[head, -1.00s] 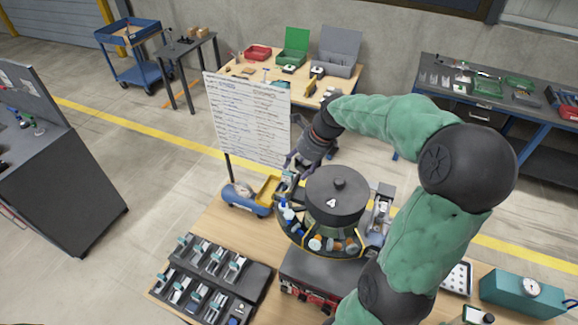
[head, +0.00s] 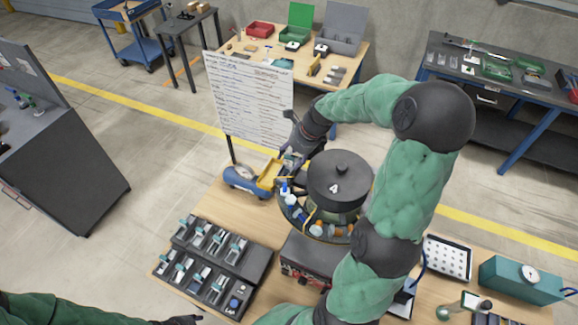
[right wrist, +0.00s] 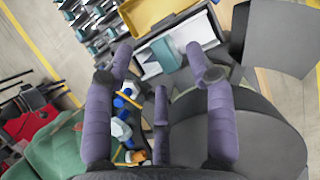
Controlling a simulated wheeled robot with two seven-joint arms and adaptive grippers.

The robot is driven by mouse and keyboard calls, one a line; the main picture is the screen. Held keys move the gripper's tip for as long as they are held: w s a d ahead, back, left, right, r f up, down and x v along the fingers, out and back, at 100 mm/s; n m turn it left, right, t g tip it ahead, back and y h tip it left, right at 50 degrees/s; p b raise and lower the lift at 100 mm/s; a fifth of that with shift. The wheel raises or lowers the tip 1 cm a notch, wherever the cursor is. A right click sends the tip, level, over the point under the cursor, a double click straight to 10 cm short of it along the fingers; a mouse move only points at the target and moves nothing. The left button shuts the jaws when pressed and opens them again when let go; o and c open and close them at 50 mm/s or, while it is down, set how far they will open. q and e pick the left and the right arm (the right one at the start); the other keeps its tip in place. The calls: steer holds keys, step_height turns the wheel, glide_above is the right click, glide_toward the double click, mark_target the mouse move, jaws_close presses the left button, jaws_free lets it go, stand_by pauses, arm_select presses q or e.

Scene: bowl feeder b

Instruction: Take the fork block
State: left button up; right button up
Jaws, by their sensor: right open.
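A teal and pale grey block (right wrist: 166,56), which looks like the fork block, sits in a light-edged slot in the right wrist view. It lies between and just beyond the fingertips of my right gripper (right wrist: 158,62). The purple fingers are spread on either side, and I see no grip on it. In the head view the right gripper (head: 290,152) is at the left rim of the round bowl feeder (head: 338,178), by the yellow chute, and it mostly hides the block. My left gripper (head: 182,320) is only partly in view at the bottom edge.
A yellow tray (head: 270,173) on a blue base is close beside the right gripper. A written board (head: 250,100) stands behind. A black rack (head: 240,288) with several small teal-topped parts is at front left. A teal box with a dial (head: 522,280) is at right.

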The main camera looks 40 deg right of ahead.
steer(key=shift+d+x, duration=0.2)
steer(key=shift+x, duration=1)
steer(key=shift+a+r, duration=0.1)
steer(key=shift+a, duration=0.05)
jaws_close()
steer(key=shift+r, duration=0.1)
